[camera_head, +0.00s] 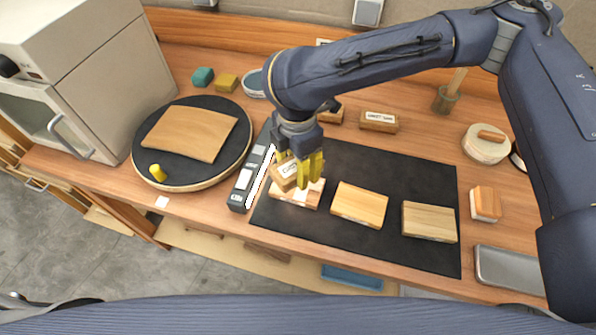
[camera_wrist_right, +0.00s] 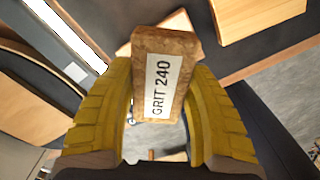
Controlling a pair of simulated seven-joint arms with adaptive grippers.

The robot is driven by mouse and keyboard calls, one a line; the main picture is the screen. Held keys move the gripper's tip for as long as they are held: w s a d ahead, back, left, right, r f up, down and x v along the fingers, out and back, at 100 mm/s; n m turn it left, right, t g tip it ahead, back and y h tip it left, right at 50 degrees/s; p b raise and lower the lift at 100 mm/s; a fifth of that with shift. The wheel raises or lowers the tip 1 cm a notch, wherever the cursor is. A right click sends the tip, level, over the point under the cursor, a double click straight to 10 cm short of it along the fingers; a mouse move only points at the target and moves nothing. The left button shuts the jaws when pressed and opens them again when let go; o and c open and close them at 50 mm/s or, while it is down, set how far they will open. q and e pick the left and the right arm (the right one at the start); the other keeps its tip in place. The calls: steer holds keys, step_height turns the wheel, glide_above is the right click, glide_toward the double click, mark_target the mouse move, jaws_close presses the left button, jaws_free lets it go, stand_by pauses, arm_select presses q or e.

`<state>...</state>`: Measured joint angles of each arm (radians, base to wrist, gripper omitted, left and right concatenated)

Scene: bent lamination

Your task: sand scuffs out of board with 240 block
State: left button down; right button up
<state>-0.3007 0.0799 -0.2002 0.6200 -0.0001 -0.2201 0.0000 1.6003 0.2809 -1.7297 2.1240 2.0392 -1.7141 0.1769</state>
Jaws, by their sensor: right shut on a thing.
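My right gripper (camera_head: 311,168) is shut on the 240 sanding block (camera_head: 287,174), a brown block with a white label. In the right wrist view the label on the block (camera_wrist_right: 160,75) reads GRIT 240, and it sits between the yellow fingers. In the head view the block is over the leftmost board (camera_head: 298,194) on the dark mat, which shows pale patches and is partly covered. I cannot tell whether they touch. A middle board (camera_head: 360,204) and a right board (camera_head: 430,221) lie on the mat. My left gripper is not in view.
A grey tool with a bright strip (camera_head: 243,186) stands left of the mat (camera_head: 340,158). A round dark turntable (camera_head: 218,171) holds a curved board (camera_head: 191,133) and a yellow peg. Labelled blocks (camera_head: 379,121) stand behind the mat. A metal tray (camera_head: 510,268) lies at right.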

steer(key=shift+r, duration=1.25)
steer(key=shift+s, duration=0.1)
